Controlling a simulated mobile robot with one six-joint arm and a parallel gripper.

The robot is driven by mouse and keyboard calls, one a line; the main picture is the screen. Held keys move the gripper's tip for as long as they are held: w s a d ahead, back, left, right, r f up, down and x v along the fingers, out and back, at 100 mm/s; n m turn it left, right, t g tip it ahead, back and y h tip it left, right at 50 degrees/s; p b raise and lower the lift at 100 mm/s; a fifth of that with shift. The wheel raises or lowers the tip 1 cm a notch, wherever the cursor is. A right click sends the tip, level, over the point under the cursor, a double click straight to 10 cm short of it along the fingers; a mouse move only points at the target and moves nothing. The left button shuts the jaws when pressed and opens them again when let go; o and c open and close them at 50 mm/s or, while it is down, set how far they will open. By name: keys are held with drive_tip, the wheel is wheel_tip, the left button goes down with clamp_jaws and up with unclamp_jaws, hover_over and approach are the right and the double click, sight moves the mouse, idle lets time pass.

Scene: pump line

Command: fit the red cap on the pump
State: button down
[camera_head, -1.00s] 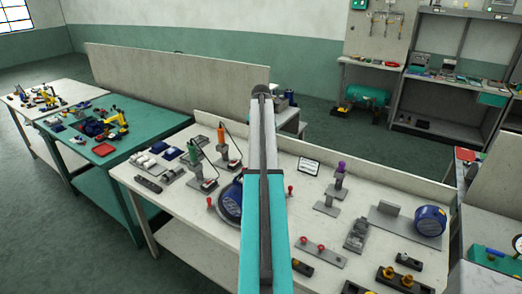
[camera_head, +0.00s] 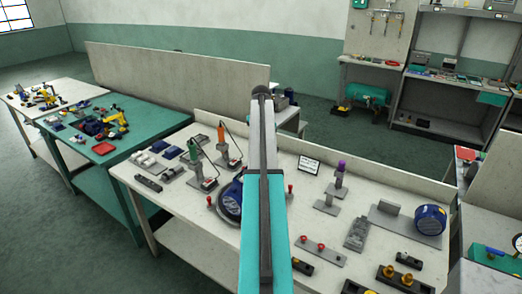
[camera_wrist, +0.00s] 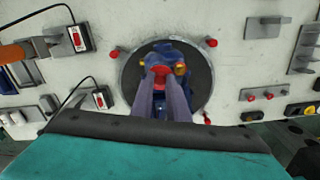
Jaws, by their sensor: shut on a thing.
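The blue pump (camera_wrist: 172,50) sits on a dark round plate (camera_wrist: 128,82) in the wrist view, with brass ports (camera_wrist: 181,69) on its near side. In the head view the pump (camera_head: 230,199) is partly hidden behind my arm. My gripper (camera_wrist: 160,76) is over the near side of the pump in the wrist view, its fingers shut on the red cap (camera_wrist: 160,70). The cap shows between the fingertips, level with the brass ports in the picture. I cannot tell whether it touches the pump. The gripper is hidden in the head view.
Red knobs (camera_wrist: 211,43) stand around the plate. A grey rack (camera_head: 319,251) with red caps lies right of it. Two tools with cords (camera_head: 196,160) stand to the left. Another blue pump (camera_head: 430,220) is on a grey base at the right.

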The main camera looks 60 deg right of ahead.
drive_tip(key=shift+f, duration=0.1)
drive_tip(key=c, duration=1.6)
unclamp_jaws()
drive_tip(key=shift+c, duration=0.2)
drive_tip(key=shift+r+p, duration=1.7)
drive_tip(key=shift+r, duration=1.35)
drive_tip(key=shift+r, duration=0.1)
wheel_tip(320, 180, up, 14)
drive_tip(key=b, duration=0.4)
drive_tip(key=shift+f, duration=0.2)
